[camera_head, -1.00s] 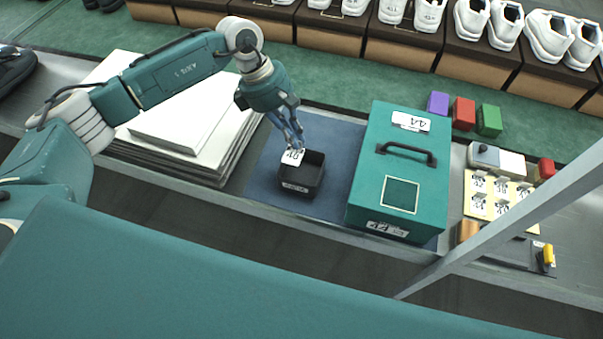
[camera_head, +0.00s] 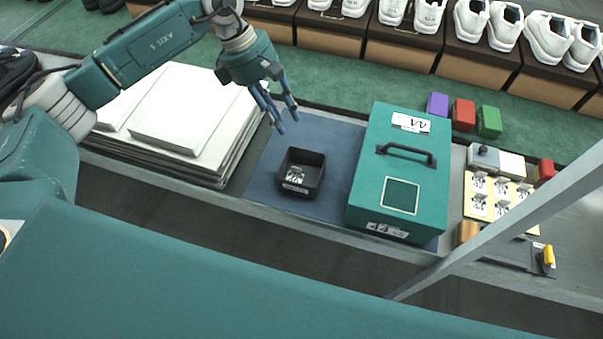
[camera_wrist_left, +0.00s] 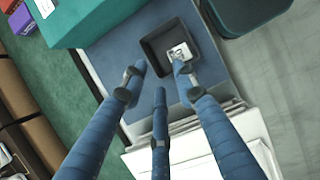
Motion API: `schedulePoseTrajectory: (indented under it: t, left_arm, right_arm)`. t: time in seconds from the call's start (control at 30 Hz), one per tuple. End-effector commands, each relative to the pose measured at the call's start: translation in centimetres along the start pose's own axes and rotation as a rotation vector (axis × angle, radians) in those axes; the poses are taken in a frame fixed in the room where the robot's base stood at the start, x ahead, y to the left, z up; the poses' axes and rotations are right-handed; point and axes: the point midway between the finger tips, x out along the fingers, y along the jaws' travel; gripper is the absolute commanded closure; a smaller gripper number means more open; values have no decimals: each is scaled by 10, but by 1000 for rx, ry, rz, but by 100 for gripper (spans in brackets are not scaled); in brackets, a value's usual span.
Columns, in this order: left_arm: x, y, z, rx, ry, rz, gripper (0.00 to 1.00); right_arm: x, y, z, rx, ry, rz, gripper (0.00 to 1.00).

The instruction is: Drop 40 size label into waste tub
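The waste tub (camera_head: 302,190) is a small black open box on the blue mat (camera_head: 333,137). The white size label (camera_head: 295,172) lies inside the tub; its number is too small to read for sure. In the left wrist view the label (camera_wrist_left: 180,52) also shows inside the tub (camera_wrist_left: 155,46). My left gripper (camera_head: 283,122) is open and empty, above the mat behind the tub and apart from it. Its blue fingers are spread in the left wrist view (camera_wrist_left: 155,85). My right gripper is not in view.
A teal box (camera_head: 417,165) with a black handle stands right of the tub. Stacked white sheets (camera_head: 190,155) lie to the left. Purple, red and green blocks (camera_head: 488,121) and a label board (camera_head: 481,204) are at the right. A grey post (camera_head: 520,213) crosses the right foreground.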

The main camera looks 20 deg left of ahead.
Motion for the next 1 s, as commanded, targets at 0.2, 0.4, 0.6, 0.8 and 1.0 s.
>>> schedulePoseTrajectory:
  t: [0.2, 0.4, 0.6, 0.8, 1.0]
  left_arm:
    - [-36, 1, 0, 0, 1, 2, 71]
    - [-47, 0, 0, 0, 0, -1, 71]
    - [-47, 0, 0, 0, 0, 0, 71]
    - [-47, 0, 0, 0, 0, 0, 71]
    - [-28, -2, 36, -1, -114, 7, 71]
  right_arm:
    - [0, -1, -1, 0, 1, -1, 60]
    - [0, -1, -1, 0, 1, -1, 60]
    - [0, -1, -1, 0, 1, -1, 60]
    - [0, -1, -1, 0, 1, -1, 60]
    - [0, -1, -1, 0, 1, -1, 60]
